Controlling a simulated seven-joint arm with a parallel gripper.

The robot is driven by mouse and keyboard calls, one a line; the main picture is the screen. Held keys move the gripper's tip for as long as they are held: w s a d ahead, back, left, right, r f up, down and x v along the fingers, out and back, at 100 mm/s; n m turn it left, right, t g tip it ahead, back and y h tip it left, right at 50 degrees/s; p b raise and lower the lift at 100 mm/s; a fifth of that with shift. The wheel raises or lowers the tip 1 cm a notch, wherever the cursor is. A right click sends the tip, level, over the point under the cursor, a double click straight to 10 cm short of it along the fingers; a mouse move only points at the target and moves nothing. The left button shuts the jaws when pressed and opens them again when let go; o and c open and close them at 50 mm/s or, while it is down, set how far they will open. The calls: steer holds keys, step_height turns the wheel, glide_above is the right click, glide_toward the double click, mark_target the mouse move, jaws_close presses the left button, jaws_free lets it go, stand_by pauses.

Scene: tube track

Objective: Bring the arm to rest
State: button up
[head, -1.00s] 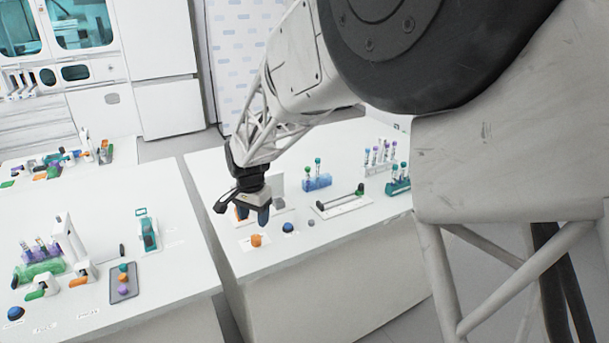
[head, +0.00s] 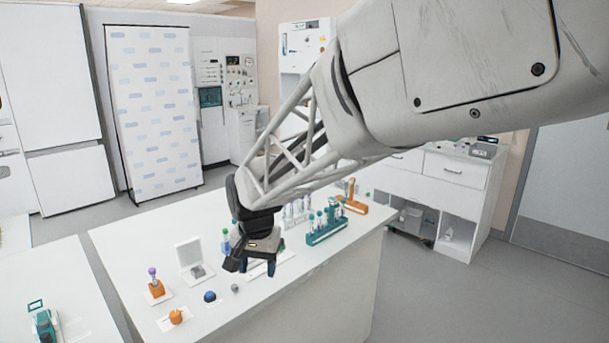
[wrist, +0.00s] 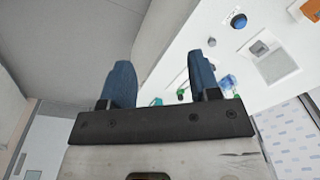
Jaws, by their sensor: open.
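My gripper (head: 259,266) hangs at the end of my arm above the white bench, over its front middle part, in the head view. In the wrist view my gripper (wrist: 160,75) shows two blue fingers spread apart with nothing between them. Its fingers are open and empty. The white bench top (head: 130,242) lies below, and its edge runs past the fingers in the wrist view. My arm hides part of the bench's far side.
On the bench stand a teal tube rack (head: 326,233), an orange rack (head: 355,206), an orange holder with a purple-topped tube (head: 156,287), a blue dome button (head: 210,297) and an orange piece (head: 176,316). A second bench (head: 80,290) is at left. Grey floor lies right.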

steer(key=s+d+r+t, duration=0.1)
steer(key=s+d+r, duration=0.1)
steer(key=s+d, duration=0.45)
steer(key=s+d+r, duration=0.2)
steer(key=s+d, duration=0.2)
steer(key=d, duration=0.6)
steer(key=s+d+f+n, duration=0.1)
steer(key=s+d, duration=1.1)
steer(key=s, duration=0.3)
steer(key=shift+s+d+f+t+h, duration=0.2)
steer(key=shift+f+t+h, duration=0.1)
steer(key=shift+t, duration=0.1)
steer(key=shift+c, duration=0.5)
